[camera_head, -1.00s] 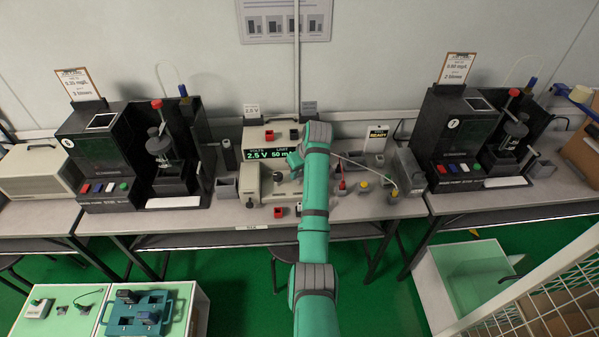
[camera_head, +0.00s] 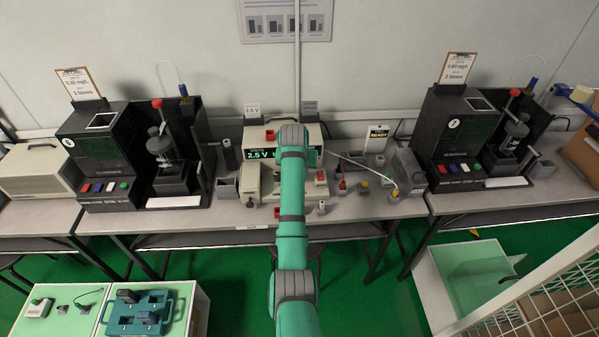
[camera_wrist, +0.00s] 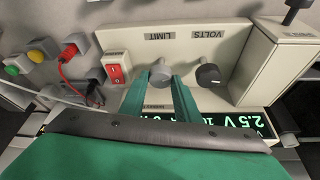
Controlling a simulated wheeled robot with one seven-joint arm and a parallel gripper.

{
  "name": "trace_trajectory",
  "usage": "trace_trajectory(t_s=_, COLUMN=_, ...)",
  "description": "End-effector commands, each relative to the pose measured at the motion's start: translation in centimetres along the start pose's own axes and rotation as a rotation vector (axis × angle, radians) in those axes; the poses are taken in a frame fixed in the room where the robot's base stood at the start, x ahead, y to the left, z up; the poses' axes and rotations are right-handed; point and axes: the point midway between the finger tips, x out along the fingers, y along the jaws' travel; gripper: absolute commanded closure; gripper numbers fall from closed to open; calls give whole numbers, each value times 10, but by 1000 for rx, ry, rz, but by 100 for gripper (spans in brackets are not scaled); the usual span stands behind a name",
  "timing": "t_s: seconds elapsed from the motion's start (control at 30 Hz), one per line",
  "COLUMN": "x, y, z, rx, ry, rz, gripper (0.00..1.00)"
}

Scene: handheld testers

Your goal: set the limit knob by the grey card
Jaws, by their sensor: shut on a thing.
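The grey limit knob (camera_wrist: 160,74) is under the LIMIT label on the beige power supply (camera_wrist: 120,40) in the wrist view. My gripper (camera_wrist: 158,84) has its teal fingers on both sides of this knob and is shut on it. The lit display (camera_wrist: 240,122) shows 2.5 V in green; its limit reading is partly hidden by my finger and cannot be read surely. The grey card (camera_head: 310,106) stands behind the supply in the head view, beside a pale 2.5 V card (camera_head: 252,110); its writing is too small to read. My arm hides the knob there.
The black VOLTS knob (camera_wrist: 208,75) is close beside the limit knob. A red rocker switch (camera_wrist: 115,70) is on the other side. A red plug (camera_wrist: 70,52) and coloured terminals lie near it. Black testers (camera_head: 130,150) (camera_head: 465,135) flank the bench.

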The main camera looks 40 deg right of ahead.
Motion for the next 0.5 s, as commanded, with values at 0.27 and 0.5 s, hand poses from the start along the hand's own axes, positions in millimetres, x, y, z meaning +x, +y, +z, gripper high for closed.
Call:
trace_trajectory(t_s=0.27, x=0, y=-3, z=0, rx=239, ry=-2, rz=102, gripper=93)
trace_trajectory(t_s=0.5, x=0, y=-4, z=-1, rx=448, ry=-2, rz=187, gripper=93)
